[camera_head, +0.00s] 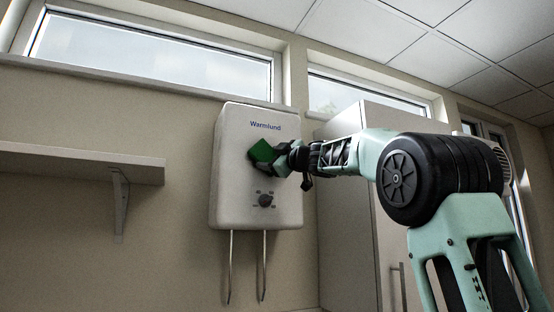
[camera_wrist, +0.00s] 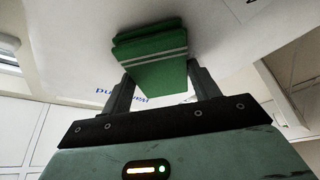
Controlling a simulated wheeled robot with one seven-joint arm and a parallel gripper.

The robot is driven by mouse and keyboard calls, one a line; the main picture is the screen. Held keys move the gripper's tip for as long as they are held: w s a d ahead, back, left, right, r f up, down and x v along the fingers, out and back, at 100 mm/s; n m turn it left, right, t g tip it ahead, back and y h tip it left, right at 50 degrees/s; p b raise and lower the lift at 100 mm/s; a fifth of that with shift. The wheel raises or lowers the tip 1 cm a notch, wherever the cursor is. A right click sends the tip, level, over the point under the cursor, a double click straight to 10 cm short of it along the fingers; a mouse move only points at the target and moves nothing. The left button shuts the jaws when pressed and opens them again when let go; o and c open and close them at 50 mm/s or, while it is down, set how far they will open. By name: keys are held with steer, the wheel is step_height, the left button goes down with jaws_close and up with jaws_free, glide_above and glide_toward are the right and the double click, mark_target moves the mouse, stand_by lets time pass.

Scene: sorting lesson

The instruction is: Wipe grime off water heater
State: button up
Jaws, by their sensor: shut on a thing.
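A white water heater (camera_head: 234,190) with the name Warmlund and a dark dial is fixed to the wall; two pipes run down from it. My gripper (camera_head: 276,156) is in front of the heater's upper middle, shut on a green sponge (camera_head: 262,151). In the wrist view the sponge (camera_wrist: 150,62) sits between the two fingers (camera_wrist: 158,90), close to the white front of the heater (camera_wrist: 80,60); I cannot tell for sure whether it touches. No grime shows clearly on the parts in view; the area behind the sponge and fingers is hidden.
A shelf (camera_head: 80,165) on a bracket juts from the wall left of the heater. A tall cabinet (camera_head: 345,220) stands close on the right, behind my arm. High windows (camera_head: 150,55) run above. The wall below the shelf is clear.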

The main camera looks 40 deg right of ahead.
mark_target(253, 153)
steer(key=shift+w+a, duration=0.35)
steer(key=shift+a, duration=0.75)
steer(key=shift+w+a, duration=0.3)
steer(key=shift+a, duration=0.85)
steer(key=shift+w+a, duration=0.35)
steer(key=shift+a, duration=0.75)
steer(key=s+a, duration=0.1)
steer(key=s, duration=0.4)
steer(key=shift+s+a, duration=0.3)
steer(key=shift+s, duration=0.1)
steer(key=s, duration=0.3)
steer(key=shift+a, duration=0.4)
steer(key=shift+w, duration=0.2)
steer(key=shift+w+d+f, duration=0.1)
steer(key=shift+w+d, duration=0.25)
steer(key=shift+w, duration=0.7)
steer(key=shift+w+d, duration=0.35)
steer(key=shift+w, duration=0.7)
steer(key=shift+w+d+f, duration=0.1)
steer(key=shift+w+d, duration=0.25)
steer(key=shift+w, duration=0.7)
